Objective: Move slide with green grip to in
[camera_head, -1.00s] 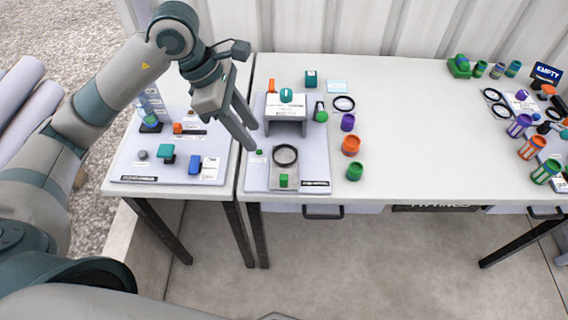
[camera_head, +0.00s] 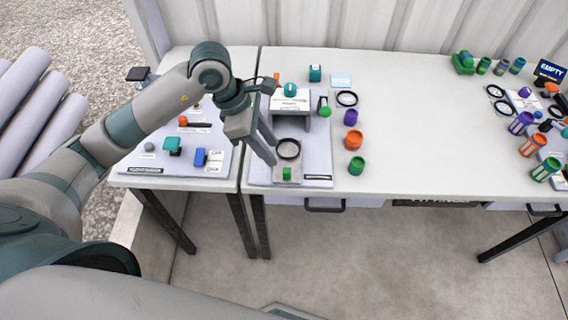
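The slide's small green grip (camera_head: 287,174) sits at the front of a grey plate below a black ring (camera_head: 289,149), on the pale board at the left end of the main table. My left gripper (camera_head: 274,154) is open and empty, its two fingers apart and pointing down towards the board. Its fingertips show just left of the black ring, up and left of the green grip. I cannot tell their height above the board. The fingers hide part of the board's left side. My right gripper is out of view.
A grey raised stand (camera_head: 290,104) with a teal knob is behind the ring. Purple (camera_head: 350,117), orange (camera_head: 353,141) and green (camera_head: 356,166) cups stand right of the board. The main table's middle is clear.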

